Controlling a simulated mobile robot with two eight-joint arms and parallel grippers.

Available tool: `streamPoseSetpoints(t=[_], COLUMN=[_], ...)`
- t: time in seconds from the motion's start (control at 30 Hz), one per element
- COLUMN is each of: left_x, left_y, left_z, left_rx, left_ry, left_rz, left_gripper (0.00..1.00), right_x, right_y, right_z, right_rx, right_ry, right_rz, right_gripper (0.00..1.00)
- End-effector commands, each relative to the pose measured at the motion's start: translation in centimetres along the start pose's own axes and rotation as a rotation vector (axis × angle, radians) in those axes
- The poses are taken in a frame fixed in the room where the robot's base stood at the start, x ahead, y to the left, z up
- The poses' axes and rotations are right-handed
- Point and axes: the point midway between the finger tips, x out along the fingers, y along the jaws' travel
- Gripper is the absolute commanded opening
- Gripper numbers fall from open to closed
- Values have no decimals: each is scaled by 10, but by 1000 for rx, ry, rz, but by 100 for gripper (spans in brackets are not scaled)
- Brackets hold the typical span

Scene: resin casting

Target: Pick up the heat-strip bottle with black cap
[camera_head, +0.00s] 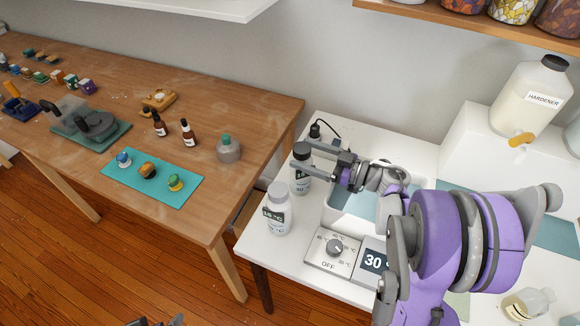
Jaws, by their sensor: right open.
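The bottle with the black cap (301,183) stands upright on the white table and has a label reading "30". My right gripper (303,156) reaches in from the right, its jaws open. Its two fingers lie level with the bottle's cap and neck, one on the far side and one on the near side. I cannot tell if they touch it. A second bottle with a white cap (277,211) stands in front, to the left, and its label ends in "°C". Small dark tips at the bottom edge may be my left gripper (156,322), mostly cut off.
A dial box marked OFF (331,250) and a display reading 30 (374,262) sit in front of a white basin (346,207). A wooden bench (235,190) is at the left.

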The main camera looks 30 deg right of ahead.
Motion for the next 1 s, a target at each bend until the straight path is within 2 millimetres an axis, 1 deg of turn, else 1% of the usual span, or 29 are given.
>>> streamPoseSetpoints(t=[0.27,0.3,0.37,0.5,0.67,0.7,0.8,1.0], left_x=[0,0,0,0,0,0,0,0], left_y=[0,0,0,0,0,0,0,0], left_z=[0,0,0,0,0,0,0,0], left_rx=[0,0,0,0,0,0,0,0], left_ry=[0,0,0,0,0,0,0,0], left_rz=[0,0,0,0,0,0,0,0], left_gripper=[100,100,100,100,100,100,100,100], right_x=[-2,-2,-2,-1,-1,-1,-1,-1], right_y=[0,0,0,0,0,0,0,0], right_z=[0,0,0,0,0,0,0,0], right_rx=[0,0,0,0,0,0,0,0], right_ry=[0,0,0,0,0,0,0,0], right_rz=[0,0,0,0,0,0,0,0], right_gripper=[92,88,77,52,23,16,0,0])
